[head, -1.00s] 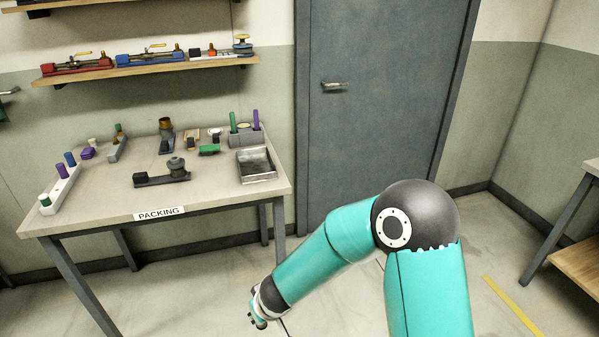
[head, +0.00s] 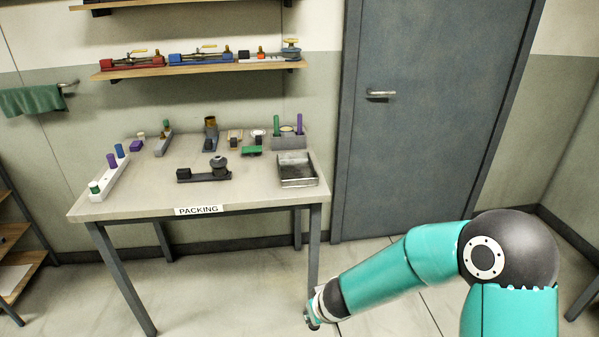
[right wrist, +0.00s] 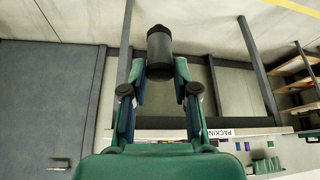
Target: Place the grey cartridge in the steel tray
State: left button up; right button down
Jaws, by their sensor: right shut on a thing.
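My right gripper (head: 313,314) is low in the head view, in front of and below the table's right front corner. In the right wrist view the right gripper (right wrist: 161,74) is shut on the dark grey cartridge (right wrist: 159,44), which sticks out beyond the fingertips. In the head view I cannot make out the cartridge. The steel tray (head: 299,184) stands at the right end of the packing table, and its inside looks empty. The gripper is apart from the tray, nearer to me and lower. My left gripper is not in view.
The packing table (head: 130,203) carries a white block with coloured plugs (head: 112,180), a dark fixture (head: 204,174), a grey holder with green and purple sticks (head: 289,142) and small parts. Shelves with valves hang above. A door (head: 430,130) is at right. Floor before the table is clear.

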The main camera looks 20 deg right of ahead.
aim_at(298, 175)
jog(key=z, duration=0.05)
jog(key=i, duration=0.95)
jog(key=u, duration=0.1)
